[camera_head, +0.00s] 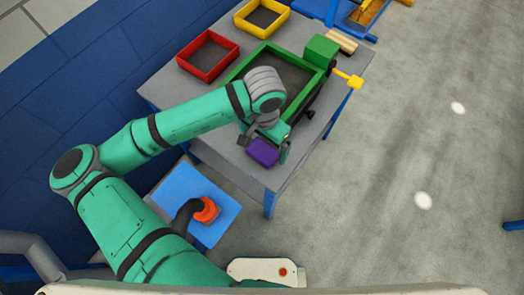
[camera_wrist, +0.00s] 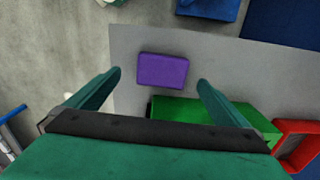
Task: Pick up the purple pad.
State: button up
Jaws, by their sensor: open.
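The purple pad (camera_head: 263,152) is a small block lying on the grey table near its front edge. In the wrist view the pad (camera_wrist: 163,71) lies flat on the tabletop, ahead of the fingertips and roughly centred between them. My gripper (camera_wrist: 159,76) is open and empty, with one green finger to each side of the pad's line. In the head view my gripper (camera_head: 270,138) is over the table beside the pad and partly hides the area behind it. I see no contact between fingers and pad, but the exact height is hard to tell.
A green-framed tray (camera_head: 262,51) with a green block and a yellow handle stands close behind the pad. Red (camera_head: 232,68) and yellow (camera_head: 283,20) trays sit farther back on the grey table (camera_head: 164,92). A blue stand (camera_head: 185,182) with an orange item is below left.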

aim_at(263, 151)
jog(key=shift+w+a+f, duration=0.1)
jog(key=shift+w+f, duration=0.05)
jog(key=shift+f, duration=1.4)
jog(key=shift+w+f, duration=0.15)
jog(key=shift+f, duration=1.35)
jog(key=c, duration=1.2)
